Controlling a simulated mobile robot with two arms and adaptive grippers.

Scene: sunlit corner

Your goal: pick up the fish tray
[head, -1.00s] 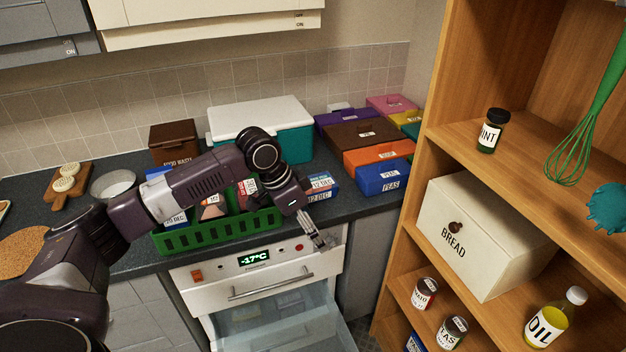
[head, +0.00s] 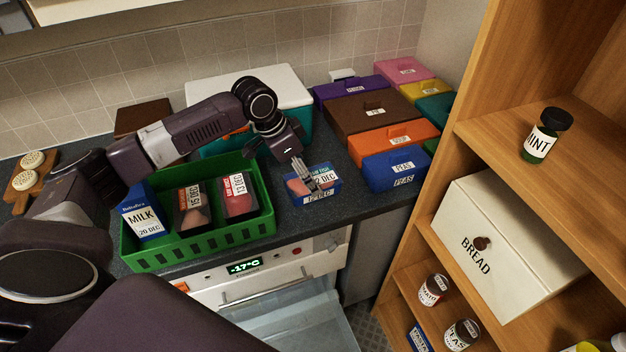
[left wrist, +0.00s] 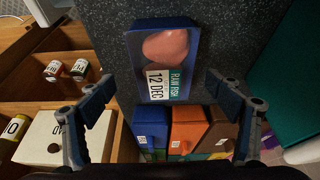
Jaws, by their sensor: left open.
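The fish tray (head: 322,197) is a small blue tray on the dark counter, right of the green crate. It holds pink fish and carries a white label reading raw fish, 12 Dec. My left gripper (head: 306,175) hangs over it, its fingers hiding part of the tray. In the left wrist view the fish tray (left wrist: 131,60) lies beyond and between the open fingers of my left gripper (left wrist: 158,90), with space at both sides. No grip on it shows. My right gripper is not in view.
The green crate (head: 195,245) holds a milk carton (head: 143,218) and two dated packs. Coloured boxes, including the blue peas box (head: 392,170), stand right of the tray. A teal cooler with a white lid (head: 270,85) is behind. An open freezer drawer (head: 300,325) lies below.

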